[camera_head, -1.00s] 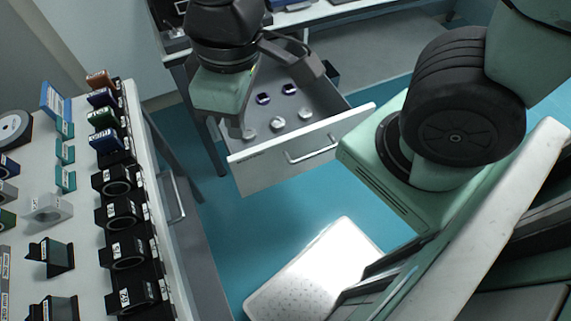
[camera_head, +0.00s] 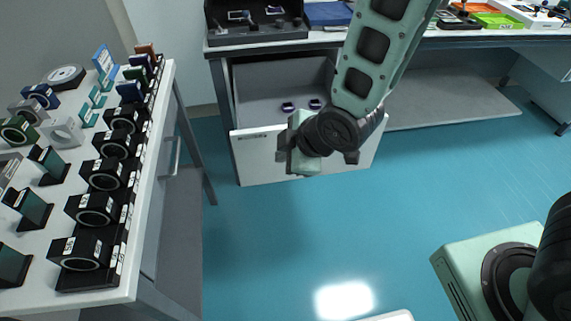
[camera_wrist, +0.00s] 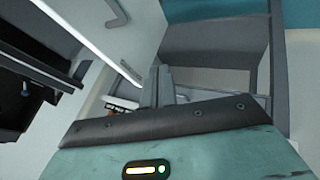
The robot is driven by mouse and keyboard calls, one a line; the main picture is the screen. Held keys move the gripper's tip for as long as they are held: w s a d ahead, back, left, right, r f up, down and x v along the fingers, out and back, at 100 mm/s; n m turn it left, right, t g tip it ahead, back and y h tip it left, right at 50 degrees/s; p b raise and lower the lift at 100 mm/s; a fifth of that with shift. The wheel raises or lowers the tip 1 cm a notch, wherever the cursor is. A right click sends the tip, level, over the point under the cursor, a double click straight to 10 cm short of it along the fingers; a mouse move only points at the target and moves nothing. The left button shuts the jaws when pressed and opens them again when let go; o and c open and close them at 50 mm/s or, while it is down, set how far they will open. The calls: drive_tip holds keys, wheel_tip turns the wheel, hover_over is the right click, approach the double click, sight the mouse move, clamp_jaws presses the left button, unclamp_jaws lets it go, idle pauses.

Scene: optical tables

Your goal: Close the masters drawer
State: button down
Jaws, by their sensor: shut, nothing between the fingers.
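The masters drawer stands open under the back table, its grey inside showing behind a white front panel (camera_head: 258,160) with a small label. My gripper (camera_head: 284,152) is shut and empty and overlaps the middle of the front panel in the head view. In the wrist view, the shut fingers (camera_wrist: 160,88) are close beside the white panel (camera_wrist: 140,35), with its label and a handle bar (camera_wrist: 85,40). I cannot tell whether they touch it.
A bench (camera_head: 150,185) with several black mounts runs along the left. The back table (camera_head: 440,42) carries a dark open case (camera_head: 255,25), a blue box (camera_head: 327,14) and trays. The teal floor (camera_head: 270,240) before the drawer is clear.

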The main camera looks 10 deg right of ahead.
approach(256, 156)
wheel_tip(256, 156, down, 4)
drive_tip(key=s+a, duration=0.2)
drive_tip(key=w, duration=0.2)
drive_tip(key=shift+w+d, duration=0.15)
drive_tip(key=shift+w, duration=0.9)
drive_tip(key=shift+w, duration=0.1)
